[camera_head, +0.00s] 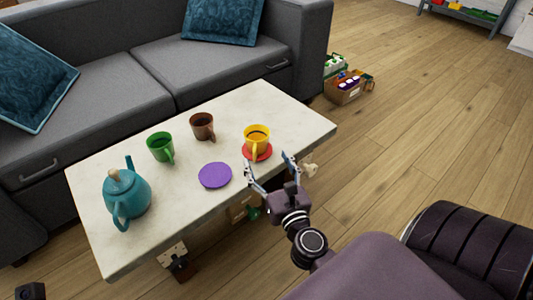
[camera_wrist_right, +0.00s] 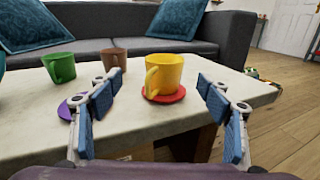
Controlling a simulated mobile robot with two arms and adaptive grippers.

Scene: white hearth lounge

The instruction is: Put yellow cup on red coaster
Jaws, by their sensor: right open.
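The yellow cup (camera_head: 257,137) stands upright on the red coaster (camera_head: 266,155) near the front right of the table, its handle toward me. In the wrist view the yellow cup (camera_wrist_right: 164,73) also rests on the red coaster (camera_wrist_right: 173,97), whose rim shows around its base. My right gripper (camera_head: 269,164) is open and empty at the table's front edge, its fingers apart and pointing toward the cup. In the wrist view the open fingers (camera_wrist_right: 160,95) frame the cup from in front, with clear space between them and it. My left gripper is not clearly seen.
A purple coaster (camera_head: 215,175), green cup (camera_head: 160,147), brown cup (camera_head: 202,126) and teal teapot (camera_head: 127,193) are on the white table (camera_head: 265,101). A grey sofa (camera_head: 110,80) stands behind. Boxes (camera_head: 348,86) sit on the floor at the right.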

